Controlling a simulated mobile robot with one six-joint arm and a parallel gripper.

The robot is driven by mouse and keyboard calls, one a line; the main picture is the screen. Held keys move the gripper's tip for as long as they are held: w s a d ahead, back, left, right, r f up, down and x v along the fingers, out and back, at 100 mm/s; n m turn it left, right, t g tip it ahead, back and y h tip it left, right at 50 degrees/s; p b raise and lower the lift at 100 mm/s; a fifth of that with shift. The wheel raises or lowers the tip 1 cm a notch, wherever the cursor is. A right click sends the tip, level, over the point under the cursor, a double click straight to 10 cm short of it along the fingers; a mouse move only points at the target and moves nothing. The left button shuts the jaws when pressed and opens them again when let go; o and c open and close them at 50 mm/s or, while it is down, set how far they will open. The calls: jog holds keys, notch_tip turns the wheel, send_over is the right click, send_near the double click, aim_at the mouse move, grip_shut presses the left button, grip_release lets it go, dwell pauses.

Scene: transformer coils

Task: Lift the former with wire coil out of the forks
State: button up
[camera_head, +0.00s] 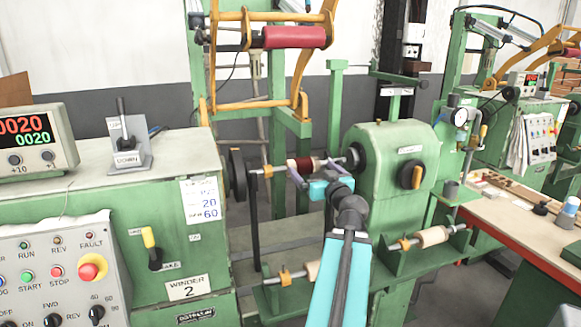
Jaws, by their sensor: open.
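The former with dark red wire coil (304,164) sits on the horizontal shaft between the green headstock on the left and the green tailstock (398,165) on the right. My gripper (306,172) is at the coil, coming from the front right. Its two purple-grey fingers are open, one towards the left end of the coil and one towards the right. I cannot tell whether they touch it. The forks are hard to make out here; the gripper partly hides the coil's underside. An orange collar (267,171) is on the shaft left of the coil.
A pale roller (432,236) lies on a lower green bracket at right. Above hangs an orange frame with a red roller (294,37). A winder cabinet with a control panel (55,270) stands at left. A workbench (520,215) with small items is at right.

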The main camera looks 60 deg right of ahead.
aim_at(304, 160)
jog(key=shift+w+d+r, duration=0.1)
dwell(0.3)
jog(key=p+x, duration=0.2)
jog(key=p, duration=0.1)
jog(key=shift+w+d+p, duration=0.1)
jog(key=shift+w+p, duration=0.05)
jog(key=shift+p, duration=0.25)
jog(key=shift+p+x, duration=0.85)
jog(key=shift+x, duration=2.05)
jog(key=shift+w+d, duration=0.1)
jog(key=shift+p+x, duration=0.8)
jog(key=shift+x, duration=0.15)
jog(key=shift+p+x, duration=0.65)
jog(key=shift+x, duration=0.9)
